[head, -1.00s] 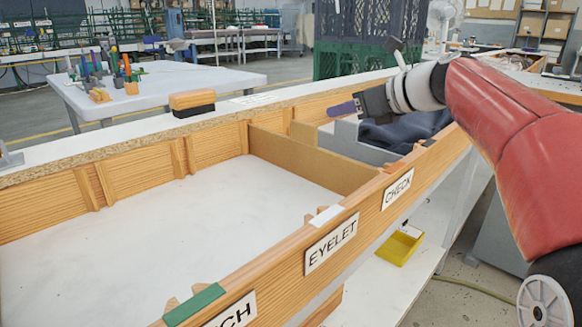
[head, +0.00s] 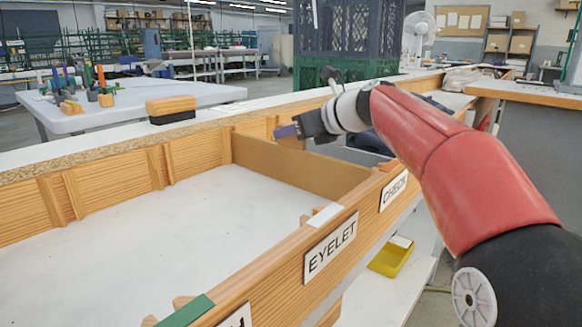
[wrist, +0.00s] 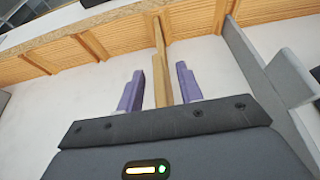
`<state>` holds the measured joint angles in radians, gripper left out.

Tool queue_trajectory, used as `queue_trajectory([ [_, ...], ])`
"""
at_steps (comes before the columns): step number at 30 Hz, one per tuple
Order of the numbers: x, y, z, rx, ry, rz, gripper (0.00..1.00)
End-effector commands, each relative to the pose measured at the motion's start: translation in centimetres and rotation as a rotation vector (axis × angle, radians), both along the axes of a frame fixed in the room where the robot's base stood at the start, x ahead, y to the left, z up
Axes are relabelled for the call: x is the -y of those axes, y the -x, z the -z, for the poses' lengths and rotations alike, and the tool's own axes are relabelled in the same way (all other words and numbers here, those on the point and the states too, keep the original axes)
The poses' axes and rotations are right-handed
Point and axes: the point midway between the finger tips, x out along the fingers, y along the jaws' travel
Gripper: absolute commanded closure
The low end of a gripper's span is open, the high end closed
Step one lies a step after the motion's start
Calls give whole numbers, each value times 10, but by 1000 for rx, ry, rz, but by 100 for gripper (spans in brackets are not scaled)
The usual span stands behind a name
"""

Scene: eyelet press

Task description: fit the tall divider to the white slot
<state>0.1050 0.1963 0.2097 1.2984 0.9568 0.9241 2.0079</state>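A tall brown divider (head: 290,163) stands upright across the wooden tray, its face toward me in the head view. A white slot marker (head: 325,214) lies on the front rail above the EYELET label, nearer to me than the divider's front end. My gripper (head: 287,131) is at the divider's top edge toward its far half. In the wrist view my gripper (wrist: 160,82) has its purple fingers apart, one on each side of the divider's edge (wrist: 161,65). Narrow gaps show on both sides, so it is not clamped. The divider's lower part is hidden there.
A grey divider (wrist: 266,80) stands to the right in the wrist view. A green marker (head: 188,311) sits on the front rail. A wood-backed brush (head: 170,110) lies on the back ledge. The near white tray floor (head: 140,245) is clear.

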Motion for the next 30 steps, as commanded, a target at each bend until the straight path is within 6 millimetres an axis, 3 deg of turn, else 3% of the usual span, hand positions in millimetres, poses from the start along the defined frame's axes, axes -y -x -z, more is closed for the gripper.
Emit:
queue_trajectory([
  [7, -3, -2, 1, 2, 0, 1, 64],
  [15, -3, -2, 1, 2, 0, 1, 99],
  [30, -2, -2, 1, 1, 1, 1, 100],
])
